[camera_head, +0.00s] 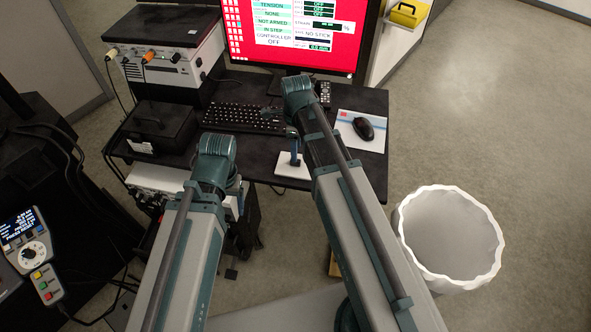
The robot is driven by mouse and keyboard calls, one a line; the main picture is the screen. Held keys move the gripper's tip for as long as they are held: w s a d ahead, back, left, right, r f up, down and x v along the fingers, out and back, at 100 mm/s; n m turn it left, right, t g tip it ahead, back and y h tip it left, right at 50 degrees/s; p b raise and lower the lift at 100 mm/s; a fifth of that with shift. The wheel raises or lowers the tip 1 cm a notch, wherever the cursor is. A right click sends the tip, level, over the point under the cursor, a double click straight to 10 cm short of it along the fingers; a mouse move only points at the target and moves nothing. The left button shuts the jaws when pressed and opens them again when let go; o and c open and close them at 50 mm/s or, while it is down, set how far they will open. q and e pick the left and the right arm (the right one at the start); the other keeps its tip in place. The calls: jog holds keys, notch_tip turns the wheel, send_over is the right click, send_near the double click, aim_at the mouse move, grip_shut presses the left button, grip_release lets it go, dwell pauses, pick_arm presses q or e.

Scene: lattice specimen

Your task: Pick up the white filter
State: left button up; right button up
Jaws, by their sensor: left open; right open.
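I cannot make out for sure which thing is the white filter. A large white open-topped round container (449,240) with a wavy rim stands on the floor at the right. A small white flat piece with a dark blue upright part (293,166) is at the desk's front edge, between my two arms. My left arm reaches up from the bottom, left of the middle, and my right arm reaches up to the keyboard's right end.
A black desk (262,172) holds a keyboard (243,118), a mouse (363,128) on a pad, a red-screened monitor (290,35) and a grey instrument box (165,65). A dark machine with a control panel (25,238) stands at left.

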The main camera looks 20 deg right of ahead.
jog(key=shift+s+a+f+b, duration=0.1)
jog(key=shift+s+f+b, duration=0.05)
jog(key=shift+f+b, duration=2.5)
jog(key=shift+r, duration=0.1)
grip_shut()
